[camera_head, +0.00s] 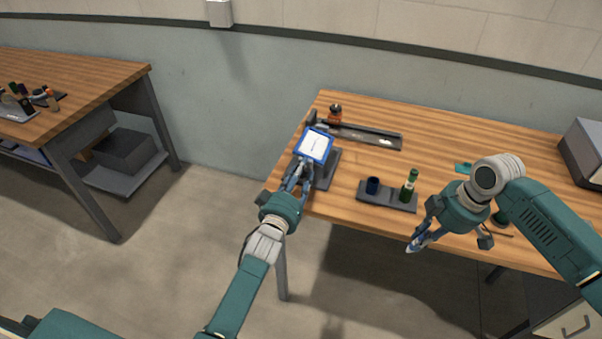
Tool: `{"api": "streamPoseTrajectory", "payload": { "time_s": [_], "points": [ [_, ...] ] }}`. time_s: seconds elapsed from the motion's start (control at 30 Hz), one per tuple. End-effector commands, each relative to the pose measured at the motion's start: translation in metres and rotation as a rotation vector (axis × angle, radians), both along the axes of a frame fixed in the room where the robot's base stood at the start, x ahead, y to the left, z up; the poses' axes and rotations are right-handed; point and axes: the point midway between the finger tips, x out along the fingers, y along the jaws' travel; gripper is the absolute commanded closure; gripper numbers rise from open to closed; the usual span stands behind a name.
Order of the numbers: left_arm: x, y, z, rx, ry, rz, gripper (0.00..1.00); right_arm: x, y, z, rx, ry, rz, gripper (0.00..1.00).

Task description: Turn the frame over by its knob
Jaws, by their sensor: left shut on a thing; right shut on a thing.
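The frame (314,146) has a blue border around a white panel. It is tilted above a dark grey stand (327,170) at the left end of the table. My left gripper (300,173) is shut at the frame's near lower edge, where the fingers hide the knob. My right gripper (419,242) is off the table's front edge, away from the frame. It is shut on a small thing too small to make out.
Behind the frame are a long dark rail (370,136) and an orange-brown jar (335,114). The table's middle back is mostly clear. Another bench (90,85) stands left.

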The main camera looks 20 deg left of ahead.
Motion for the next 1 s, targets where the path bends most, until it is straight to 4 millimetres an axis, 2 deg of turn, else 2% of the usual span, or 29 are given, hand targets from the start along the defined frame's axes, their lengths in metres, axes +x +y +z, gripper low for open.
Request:
{"api": "streamPoseTrajectory", "payload": {
  "time_s": [1.0],
  "points": [
    [0.000,0.000,0.000,0.960,-0.035,0.001,0.93,0.000,0.000,-0.015,0.000,0.000,0.000,1.00]
  ]
}}
